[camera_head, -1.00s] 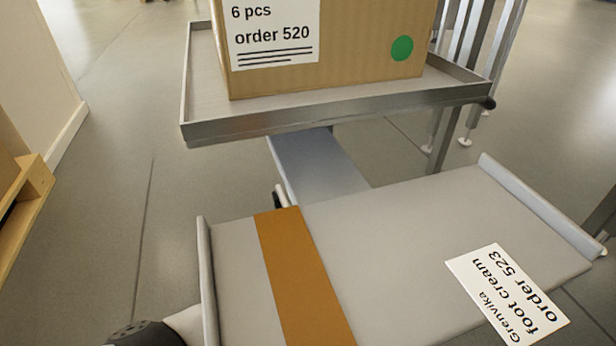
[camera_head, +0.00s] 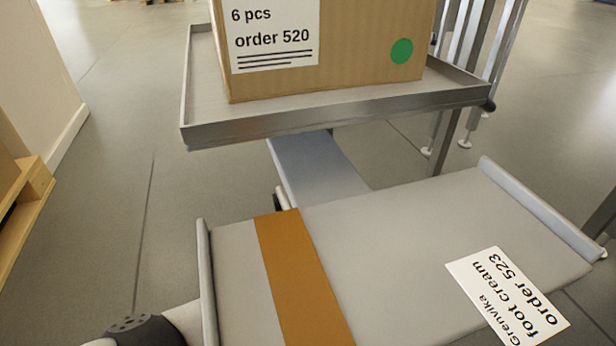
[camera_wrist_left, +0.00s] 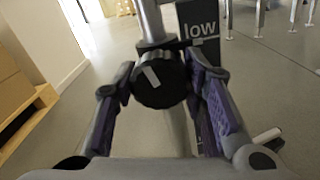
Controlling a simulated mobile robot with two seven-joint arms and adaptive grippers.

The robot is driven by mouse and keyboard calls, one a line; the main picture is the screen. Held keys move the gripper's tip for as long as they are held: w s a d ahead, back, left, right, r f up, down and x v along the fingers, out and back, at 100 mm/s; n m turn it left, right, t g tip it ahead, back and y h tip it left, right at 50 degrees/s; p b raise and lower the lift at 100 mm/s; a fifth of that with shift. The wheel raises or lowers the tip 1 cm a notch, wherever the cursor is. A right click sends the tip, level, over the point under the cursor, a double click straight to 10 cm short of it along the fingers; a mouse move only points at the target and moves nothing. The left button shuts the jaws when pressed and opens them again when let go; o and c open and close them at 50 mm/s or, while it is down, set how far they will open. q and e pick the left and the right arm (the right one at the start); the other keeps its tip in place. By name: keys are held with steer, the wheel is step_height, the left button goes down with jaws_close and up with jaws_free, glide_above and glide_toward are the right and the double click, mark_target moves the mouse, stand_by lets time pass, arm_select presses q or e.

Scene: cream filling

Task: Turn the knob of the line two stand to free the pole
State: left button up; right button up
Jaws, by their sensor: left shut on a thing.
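In the left wrist view a black round knob (camera_wrist_left: 152,88) with a white pointer mark sits on the stand. My left gripper (camera_wrist_left: 160,76) has one finger on each side of it and is shut on it. The grey pole (camera_wrist_left: 150,22) rises from the knob's collar. A dark plate with the word "low" (camera_wrist_left: 199,30) stands just right of the pole. In the head view the knob, the pole and my left gripper's fingers are out of sight. My right gripper is in neither view.
In the head view a metal tray (camera_head: 330,120) holds a cardboard box (camera_head: 370,45) labelled order 520. A grey surface (camera_head: 400,235) with an orange stripe and an order 523 label lies in front. A wooden pallet (camera_head: 25,215) stands at the left. Open floor lies between.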

arm_select(q)
steer(key=n, duration=1.1)
steer(key=shift+n, duration=2.1)
steer(key=o, duration=1.2)
steer(key=shift+d, duration=0.1)
steer(key=v, duration=1.2)
steer(key=shift+r, duration=0.1)
